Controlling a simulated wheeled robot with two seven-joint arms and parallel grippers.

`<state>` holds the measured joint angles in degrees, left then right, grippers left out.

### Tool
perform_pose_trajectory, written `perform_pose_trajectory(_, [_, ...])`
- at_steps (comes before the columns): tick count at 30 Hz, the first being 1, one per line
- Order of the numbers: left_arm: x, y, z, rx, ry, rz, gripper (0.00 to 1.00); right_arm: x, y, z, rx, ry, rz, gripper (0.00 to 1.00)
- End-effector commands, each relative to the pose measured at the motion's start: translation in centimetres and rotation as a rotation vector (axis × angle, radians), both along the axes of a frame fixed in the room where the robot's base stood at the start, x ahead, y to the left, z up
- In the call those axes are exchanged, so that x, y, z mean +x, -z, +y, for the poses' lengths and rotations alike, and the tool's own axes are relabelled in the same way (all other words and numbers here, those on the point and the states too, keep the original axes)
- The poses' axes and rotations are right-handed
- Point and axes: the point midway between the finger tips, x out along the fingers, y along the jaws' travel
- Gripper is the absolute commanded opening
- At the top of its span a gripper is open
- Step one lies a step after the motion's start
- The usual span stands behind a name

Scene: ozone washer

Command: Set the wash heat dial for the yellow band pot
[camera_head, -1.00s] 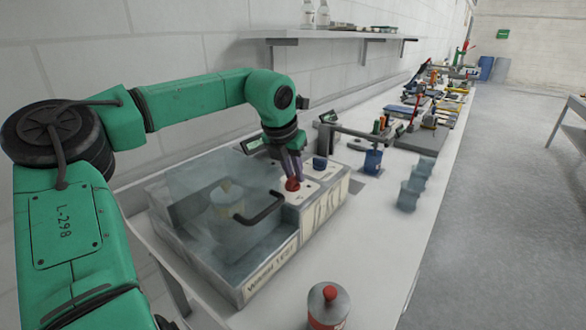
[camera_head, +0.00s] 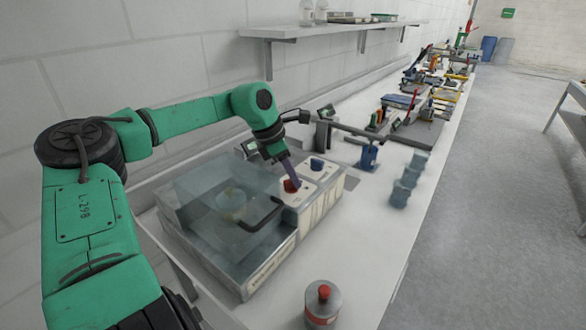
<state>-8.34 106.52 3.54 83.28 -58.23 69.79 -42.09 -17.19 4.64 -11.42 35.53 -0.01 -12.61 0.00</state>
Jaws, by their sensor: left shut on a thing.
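The washer (camera_head: 237,287) stands on the bench with its clear lid down and a black handle (camera_head: 263,214) at the front. A pot with a yellowish band (camera_head: 231,204) shows dimly through the lid. A red dial (camera_head: 291,186) sits on the white panel (camera_head: 305,190) at the washer's right. A blue dial (camera_head: 317,164) sits behind it on the same panel. My left gripper (camera_head: 290,179) points down onto the red dial and is shut on it; its fingers hide part of the dial. My right gripper is not in view.
A blurred stack of blue-grey cups (camera_head: 407,179) is at the right edge. A blue container (camera_head: 368,157) stands behind. Bench (camera_head: 352,232) between these is clear.

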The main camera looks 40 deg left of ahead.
Motion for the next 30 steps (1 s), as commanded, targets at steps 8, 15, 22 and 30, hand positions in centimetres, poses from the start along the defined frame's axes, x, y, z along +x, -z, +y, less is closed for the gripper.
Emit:
perform_pose_trajectory(8, [0.01,-0.09,0.00,0.002,0.088,-0.001,0.00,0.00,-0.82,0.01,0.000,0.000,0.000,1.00])
perform_pose_trajectory(15, [0.01,-0.04,-0.02,0.001,0.105,-0.002,0.00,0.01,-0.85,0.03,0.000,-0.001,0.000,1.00])
perform_pose_trajectory(22, [0.00,-0.03,-0.04,0.001,0.105,-0.002,0.00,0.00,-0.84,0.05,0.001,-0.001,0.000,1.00])
perform_pose_trajectory(30, [-0.01,0.00,-0.04,0.001,0.104,0.000,0.51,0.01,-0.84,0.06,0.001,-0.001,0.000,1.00])
